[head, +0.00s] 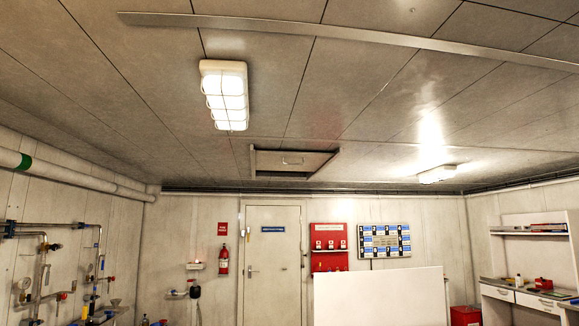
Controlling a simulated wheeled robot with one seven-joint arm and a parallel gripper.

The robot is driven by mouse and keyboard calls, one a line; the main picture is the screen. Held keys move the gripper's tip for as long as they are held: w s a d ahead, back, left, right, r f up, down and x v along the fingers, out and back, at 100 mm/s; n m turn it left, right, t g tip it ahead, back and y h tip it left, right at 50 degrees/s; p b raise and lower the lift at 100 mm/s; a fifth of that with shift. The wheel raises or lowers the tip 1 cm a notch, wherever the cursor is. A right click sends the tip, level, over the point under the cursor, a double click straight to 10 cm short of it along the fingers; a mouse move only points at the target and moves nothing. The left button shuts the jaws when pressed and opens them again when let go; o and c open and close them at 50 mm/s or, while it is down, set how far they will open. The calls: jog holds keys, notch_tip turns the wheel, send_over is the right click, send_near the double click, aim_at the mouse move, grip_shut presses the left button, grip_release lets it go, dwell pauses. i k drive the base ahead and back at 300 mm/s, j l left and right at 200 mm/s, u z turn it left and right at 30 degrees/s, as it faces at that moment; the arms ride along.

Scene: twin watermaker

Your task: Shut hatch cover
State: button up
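A hatch (293,162) is in the ceiling, near the middle of the head view, in front of the far wall. It shows as a rectangular frame with a grey panel and a small handle (292,161) on it. The opening looks dark along its left and lower edges. I cannot tell for sure how far the cover stands from its frame. My gripper is not in view.
A caged lamp (225,94) hangs from the ceiling nearer to me, and another lamp (437,174) is at right. A white panel (380,297) stands below, right of the closed door (270,264). Pipes (70,172) run along the left wall. A workbench (525,297) is at right.

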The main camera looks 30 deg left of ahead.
aim_at(270, 160)
jog(key=i+j+u, duration=0.65)
jog(key=i, duration=0.4)
jog(key=i+j+u, duration=0.35)
jog(key=i, duration=0.2)
jog(key=i+u, duration=0.3)
jog(key=i, duration=0.25)
